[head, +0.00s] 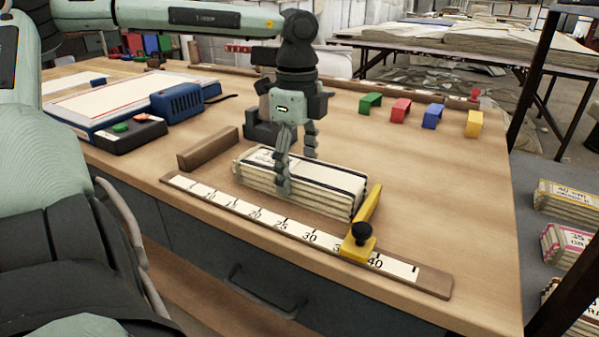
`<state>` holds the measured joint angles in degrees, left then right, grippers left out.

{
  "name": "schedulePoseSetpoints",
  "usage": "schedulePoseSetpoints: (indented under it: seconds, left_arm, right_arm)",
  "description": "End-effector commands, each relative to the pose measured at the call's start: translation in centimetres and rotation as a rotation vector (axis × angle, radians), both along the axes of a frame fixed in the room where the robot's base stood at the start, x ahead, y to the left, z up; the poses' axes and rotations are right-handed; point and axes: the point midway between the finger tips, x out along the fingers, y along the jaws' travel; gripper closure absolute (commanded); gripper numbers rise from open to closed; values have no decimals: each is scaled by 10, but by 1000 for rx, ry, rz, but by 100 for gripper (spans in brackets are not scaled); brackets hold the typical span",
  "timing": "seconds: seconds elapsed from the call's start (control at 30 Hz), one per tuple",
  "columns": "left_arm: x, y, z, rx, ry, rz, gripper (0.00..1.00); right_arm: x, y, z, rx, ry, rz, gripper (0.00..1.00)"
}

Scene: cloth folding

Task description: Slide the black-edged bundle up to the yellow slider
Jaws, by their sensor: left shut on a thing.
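The black-edged bundle (320,183) is a flat stack of folded white cloth with dark edge bands and a label on top. It lies on the wooden table behind the ruler strip. My left gripper (297,170) points down over it and is shut on it, one finger at its front side and the other behind. The yellow slider (368,212) has a black knob and sits on the ruler between about 35 and 40. The bundle's right end is right beside the slider bar; I cannot tell whether they touch. My right gripper is out of view.
The ruler (430,276) runs along the table's front edge. A brown wooden block (208,149) lies left of the bundle. A blue device (177,102) and a dark button box (131,134) stand farther left. Colored clips, including a yellow one (474,123), stand at the back right. Table right of the slider is clear.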

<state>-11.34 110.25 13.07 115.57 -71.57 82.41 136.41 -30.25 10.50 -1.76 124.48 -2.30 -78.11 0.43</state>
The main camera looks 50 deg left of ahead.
Motion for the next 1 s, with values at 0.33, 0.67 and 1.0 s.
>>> schedulePoseSetpoints:
  seconds: [0.33,0.67,1.0]
  left_arm:
    - [1,3,0,0,0,0,69]
    - [1,3,0,0,-1,0,11]
    - [1,3,1,0,-1,0,7]
  right_arm:
    - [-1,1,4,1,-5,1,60]
    - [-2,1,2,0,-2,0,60]
    - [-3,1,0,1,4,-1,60]
